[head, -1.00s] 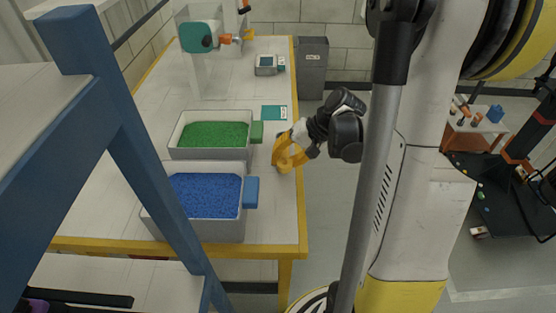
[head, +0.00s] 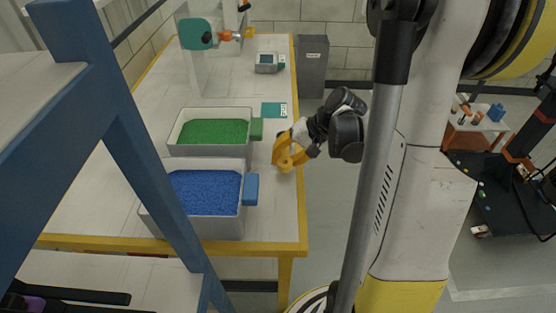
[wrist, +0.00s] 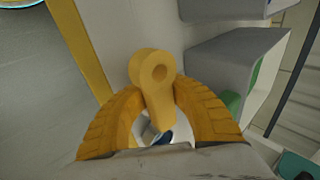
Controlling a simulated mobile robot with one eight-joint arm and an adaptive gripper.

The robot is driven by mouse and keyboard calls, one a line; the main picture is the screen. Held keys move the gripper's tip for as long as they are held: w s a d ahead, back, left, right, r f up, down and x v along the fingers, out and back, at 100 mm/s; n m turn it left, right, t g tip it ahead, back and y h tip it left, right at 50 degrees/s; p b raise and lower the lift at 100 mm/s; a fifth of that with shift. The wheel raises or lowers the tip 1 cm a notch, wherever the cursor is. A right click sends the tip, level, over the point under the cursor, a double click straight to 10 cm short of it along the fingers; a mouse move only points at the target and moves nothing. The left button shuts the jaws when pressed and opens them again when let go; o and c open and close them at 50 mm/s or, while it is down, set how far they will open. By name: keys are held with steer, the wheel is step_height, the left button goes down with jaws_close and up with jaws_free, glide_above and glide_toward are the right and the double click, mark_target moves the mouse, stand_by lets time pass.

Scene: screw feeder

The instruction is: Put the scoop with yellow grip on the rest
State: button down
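My gripper (head: 283,158) is over the table's right edge area, beside the two bins. The rest of the scoop is mostly hidden behind the fingers and palm. I cannot make out the rest for the scoop with certainty.
A bin of green pieces (head: 213,132) and a bin of blue pieces (head: 207,190) stand left of my gripper. A teal plate (head: 274,110) lies beyond it, with a small grey device (head: 266,63) farther back. A blue post (head: 125,130) crosses the left side.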

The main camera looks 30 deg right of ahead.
steer(key=shift+f, duration=0.3)
steer(key=c, duration=2.2)
jaws_free()
steer(key=o, duration=0.7)
steer(key=shift+c, duration=0.2)
steer(key=shift+r, duration=0.1)
